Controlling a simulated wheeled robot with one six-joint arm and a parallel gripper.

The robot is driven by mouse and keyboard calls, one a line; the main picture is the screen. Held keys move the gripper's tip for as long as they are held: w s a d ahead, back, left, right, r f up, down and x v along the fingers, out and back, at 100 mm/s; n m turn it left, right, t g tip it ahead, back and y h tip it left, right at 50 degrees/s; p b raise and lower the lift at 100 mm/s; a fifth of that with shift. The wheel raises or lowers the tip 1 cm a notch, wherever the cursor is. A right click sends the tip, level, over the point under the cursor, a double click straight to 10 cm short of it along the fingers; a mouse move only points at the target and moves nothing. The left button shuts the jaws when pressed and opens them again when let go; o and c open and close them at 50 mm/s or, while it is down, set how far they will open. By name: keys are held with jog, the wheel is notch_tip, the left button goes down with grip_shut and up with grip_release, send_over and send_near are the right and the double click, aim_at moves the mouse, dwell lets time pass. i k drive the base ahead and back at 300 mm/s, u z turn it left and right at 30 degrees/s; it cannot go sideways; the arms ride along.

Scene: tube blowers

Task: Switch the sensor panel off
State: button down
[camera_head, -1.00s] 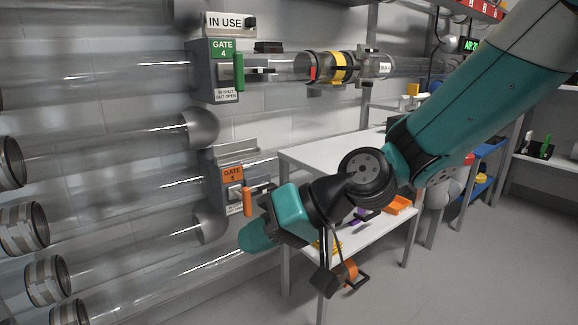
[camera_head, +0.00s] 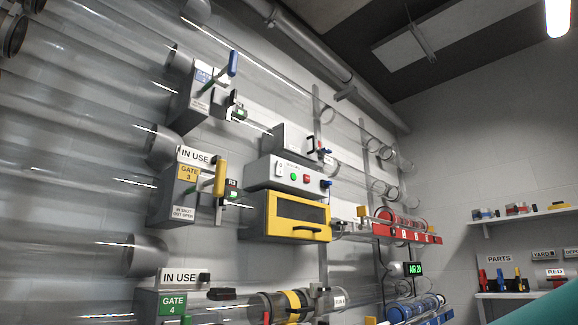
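A white control box (camera_head: 286,177) is mounted on the wall in the middle of the head view. Its face has a small switch, a green button (camera_head: 293,177) and a red button (camera_head: 307,178), with a blue part at its right end. Its lettering is too small to read, so I cannot tell for sure that it is the sensor panel. A small display reading AIR 20 (camera_head: 414,268) glows green lower right. My gripper is out of view; only a teal piece of my arm shows in the bottom right corner.
A yellow-framed cabinet (camera_head: 298,228) hangs below the control box. Clear tubes run along the wall, with the blue gate lever (camera_head: 233,63), yellow Gate 3 lever (camera_head: 219,178) and Gate 4 box (camera_head: 172,305) to the left. Shelves (camera_head: 530,214) with small parts stand at right.

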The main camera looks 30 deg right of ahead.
aim_at(279, 169)
jog(key=k, duration=1.2)
jog(key=z, duration=1)
jog(key=i, duration=1.35)
jog(key=u, duration=0.55)
jog(key=i, duration=0.5)
jog(key=u, duration=0.45)
